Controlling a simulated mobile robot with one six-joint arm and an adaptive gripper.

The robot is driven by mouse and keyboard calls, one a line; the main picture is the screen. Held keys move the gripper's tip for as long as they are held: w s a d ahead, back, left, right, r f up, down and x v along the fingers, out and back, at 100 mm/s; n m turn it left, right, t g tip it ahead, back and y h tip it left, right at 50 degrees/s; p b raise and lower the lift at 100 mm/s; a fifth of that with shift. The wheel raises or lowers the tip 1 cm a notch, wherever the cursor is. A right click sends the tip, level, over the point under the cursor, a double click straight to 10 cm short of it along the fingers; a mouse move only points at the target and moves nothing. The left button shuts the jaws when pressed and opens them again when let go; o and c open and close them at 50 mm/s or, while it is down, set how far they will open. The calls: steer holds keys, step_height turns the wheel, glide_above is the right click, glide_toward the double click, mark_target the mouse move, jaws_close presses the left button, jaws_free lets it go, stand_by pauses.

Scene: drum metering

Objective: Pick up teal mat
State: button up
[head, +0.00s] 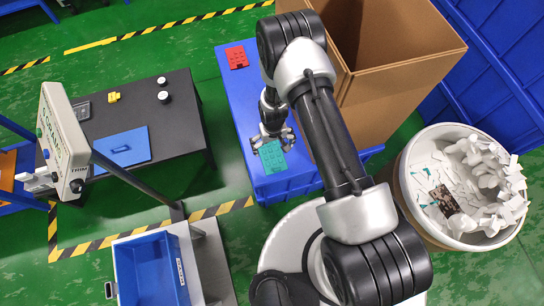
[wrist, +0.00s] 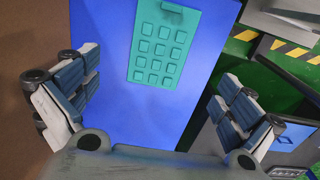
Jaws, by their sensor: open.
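The teal mat (head: 273,157) lies on the blue surface (head: 240,95), near its front end. It is a flat rectangle with rows of raised squares and a tab at one end. In the wrist view the mat (wrist: 160,48) lies flat on the blue surface, ahead of and between my fingers. My gripper (head: 270,140) is over the mat's far edge in the head view. In the wrist view my gripper (wrist: 160,105) has its fingers spread wide apart, with nothing between them. Whether the fingers touch the surface I cannot tell.
A red mat (head: 236,57) lies at the far end of the blue surface. A large open cardboard box (head: 400,75) stands to the right. A round drum (head: 408,190) holds white scraps. A dark table (head: 180,110) and a control box (head: 62,140) stand left, a blue bin (head: 150,275) below.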

mark_target(272, 156)
steer(key=f+b, duration=0.1)
steer(key=f, duration=0.3)
steer(key=f+b, duration=0.2)
steer(key=f, duration=0.3)
steer(key=shift+w+a+f, duration=0.1)
steer(key=shift+w+f, duration=0.05)
steer(key=shift+w, duration=0.05)
steer(key=c, duration=1.7)
steer(key=shift+o, duration=0.2)
steer(key=shift+r, duration=0.2)
